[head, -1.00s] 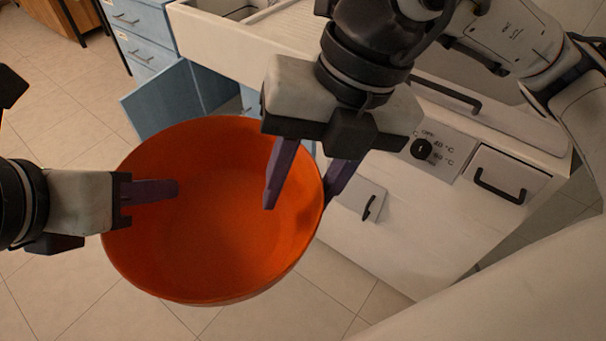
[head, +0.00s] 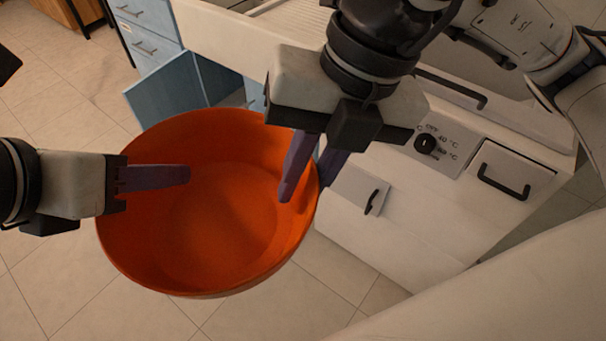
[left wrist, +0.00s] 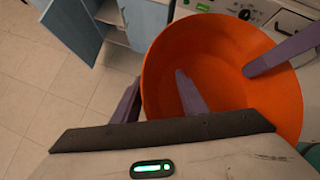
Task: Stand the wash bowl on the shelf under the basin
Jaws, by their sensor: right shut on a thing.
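The wash bowl is a large orange bowl (head: 215,225), held in the air above the floor with its open side towards the head camera. My right gripper (head: 304,192) is shut on its right rim, one purple finger inside and one outside. My left gripper (left wrist: 158,82) straddles the rim on the other side. Its fingers are apart, with one inside the bowl and one outside. In the head view the outer left finger is hidden by the bowl. The white basin unit (head: 225,42) is behind. Below it is a blue cabinet with its door (head: 165,97) open; the bowl hides most of its inside.
A white appliance with a dial (head: 427,145) and black handles stands right of the bowl. Blue drawers (head: 147,45) stand at the back left. Tiled floor (head: 60,110) is clear at the left and below the bowl.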

